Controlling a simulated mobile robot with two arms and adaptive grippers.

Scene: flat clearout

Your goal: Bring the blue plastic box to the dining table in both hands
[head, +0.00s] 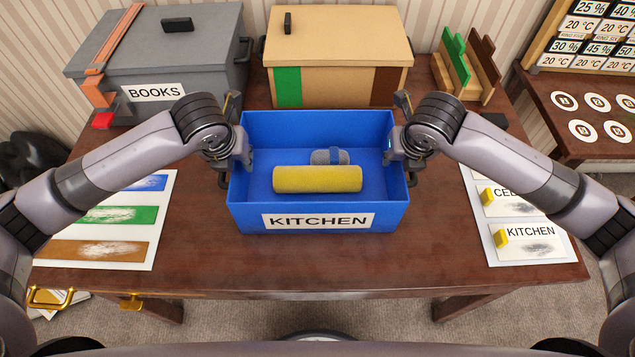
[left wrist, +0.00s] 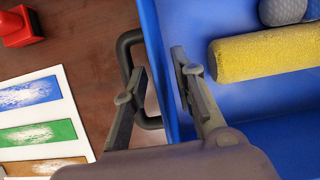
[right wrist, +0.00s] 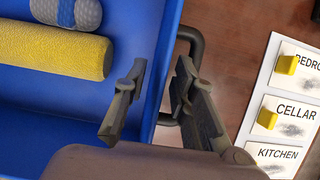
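The blue plastic box (head: 380,125), labelled KITCHEN, sits open-topped on the wooden table. It holds a yellow roll (head: 317,179) and a grey item with a blue band (head: 330,156). A dark handle loop shows on its left side (left wrist: 128,48) and on its right side (right wrist: 196,42). My left gripper (left wrist: 160,72) straddles the left wall, one finger inside and one outside, with gaps visible. My right gripper (right wrist: 158,78) straddles the right wall in the same way, its fingers apart. Whether a finger touches the wall is unclear.
A grey BOOKS box (head: 215,75) and a tan box (head: 340,55) stand behind. Printed sheets lie left (head: 150,235) and right (head: 485,215) on the table (head: 400,265). A red stamp (head: 103,120) is back left. The tabletop in front of the blue box is clear.

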